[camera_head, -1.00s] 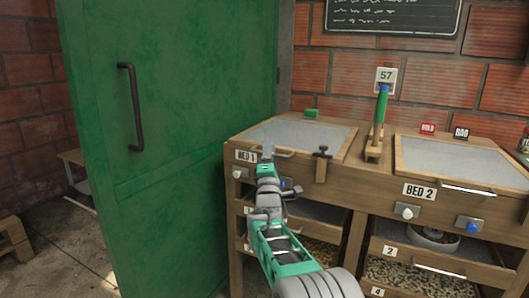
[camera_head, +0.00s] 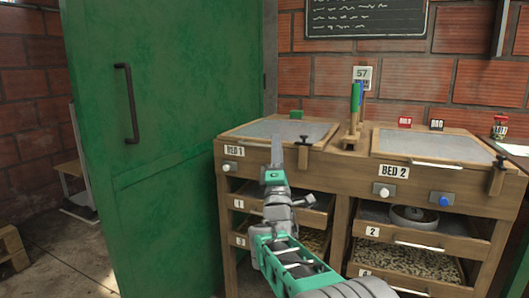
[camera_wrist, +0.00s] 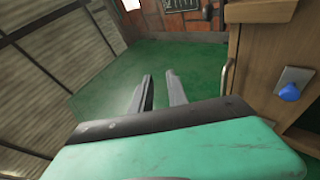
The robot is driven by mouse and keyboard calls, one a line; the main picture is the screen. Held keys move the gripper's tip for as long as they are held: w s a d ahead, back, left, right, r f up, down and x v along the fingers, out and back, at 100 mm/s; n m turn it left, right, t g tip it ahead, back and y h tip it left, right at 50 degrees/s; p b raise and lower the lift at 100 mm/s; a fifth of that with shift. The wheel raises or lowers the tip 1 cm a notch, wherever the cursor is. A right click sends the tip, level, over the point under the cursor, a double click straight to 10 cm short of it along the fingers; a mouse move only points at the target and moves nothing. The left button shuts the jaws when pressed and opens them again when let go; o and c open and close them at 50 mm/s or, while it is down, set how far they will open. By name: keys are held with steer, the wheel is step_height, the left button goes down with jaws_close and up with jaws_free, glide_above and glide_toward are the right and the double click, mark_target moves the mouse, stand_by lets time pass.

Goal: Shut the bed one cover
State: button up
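The bed one cover (camera_head: 284,129) is a grey panel in a wooden frame on top of the left half of the wooden bench, above the BED 1 label (camera_head: 234,151). It looks flat in its frame; a small gap cannot be ruled out. My gripper (camera_head: 277,150) is in front of its front edge and hides part of it, including most of its handle. In the wrist view my two fingers (camera_wrist: 160,91) are apart with nothing between them. A dark latch (camera_head: 304,142) stands on a wooden block at the cover's front right corner.
A large green door (camera_head: 165,110) stands close on the left. The bed two cover (camera_head: 432,147) lies to the right. Green-handled and blue-handled tools (camera_head: 355,98) stand between the beds. Knobs and open drawers line the bench front. A blue knob (camera_wrist: 290,92) shows in the wrist view.

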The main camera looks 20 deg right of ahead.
steer(key=w+f, duration=0.5)
steer(key=shift+d+y+b, duration=0.25)
steer(key=shift+y+b, duration=0.05)
steer(key=shift+b, duration=0.15)
steer(key=shift+f, duration=0.1)
